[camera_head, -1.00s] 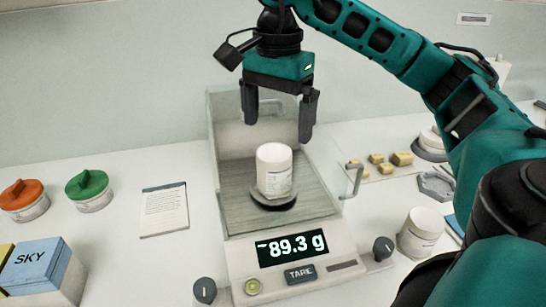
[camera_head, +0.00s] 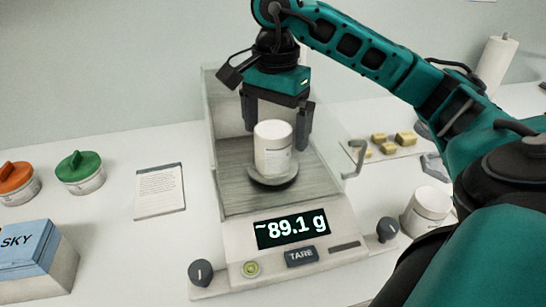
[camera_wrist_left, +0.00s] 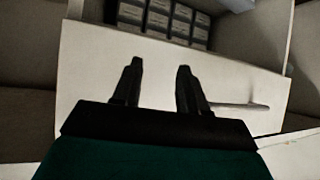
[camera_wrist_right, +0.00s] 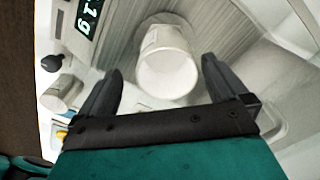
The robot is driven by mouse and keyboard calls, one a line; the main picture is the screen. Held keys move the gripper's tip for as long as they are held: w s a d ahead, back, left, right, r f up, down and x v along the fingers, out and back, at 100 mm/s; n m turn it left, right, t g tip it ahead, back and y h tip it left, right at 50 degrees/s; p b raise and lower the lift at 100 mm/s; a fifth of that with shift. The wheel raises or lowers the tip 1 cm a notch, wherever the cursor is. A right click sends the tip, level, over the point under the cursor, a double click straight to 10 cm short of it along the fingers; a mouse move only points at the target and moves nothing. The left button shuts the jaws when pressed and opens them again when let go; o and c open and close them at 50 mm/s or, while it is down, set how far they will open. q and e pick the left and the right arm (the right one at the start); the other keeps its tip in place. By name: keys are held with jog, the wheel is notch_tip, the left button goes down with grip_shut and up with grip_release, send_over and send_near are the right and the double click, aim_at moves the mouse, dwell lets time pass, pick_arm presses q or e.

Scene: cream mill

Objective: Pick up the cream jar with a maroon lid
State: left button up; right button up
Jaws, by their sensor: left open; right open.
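No maroon lid shows in any view. A plain white jar (camera_head: 273,148) stands upright on the round pan of a scale (camera_head: 320,205); no coloured lid shows on it. My right gripper (camera_head: 278,122) is open and points down at this jar, its fingers at either side of the jar's upper part. In the right wrist view the jar (camera_wrist_right: 168,62) lies ahead, between the fingers' lines and not gripped. My left gripper (camera_wrist_left: 158,75) is open and empty, outside the head view, facing a pale panel.
An orange-lidded jar (camera_head: 17,184) and a green-lidded jar (camera_head: 80,173) stand at left, near a note card (camera_head: 160,190) and a SKY box (camera_head: 35,258). Another white jar (camera_head: 428,210) stands at right. Clear shield walls surround the pan. Small boxes (camera_wrist_left: 160,18) fill an open compartment.

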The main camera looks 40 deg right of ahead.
jog(key=shift+w+f, duration=0.15)
jog(key=shift+f, duration=1.2)
jog(key=shift+w+f, duration=0.15)
jog(key=shift+f, duration=1.15)
jog(key=shift+c, duration=0.3)
jog(key=c, duration=1.1)
jog(key=shift+o, duration=0.2)
jog(key=shift+w+r, duration=0.1)
jog(key=shift+r, duration=0.6)
notch_tip(320, 180, up, 8)
jog(key=p, duration=0.2)
jog(key=shift+r+p, duration=0.15)
jog(key=shift+p, duration=0.15)
jog(key=shift+r, duration=5.1)
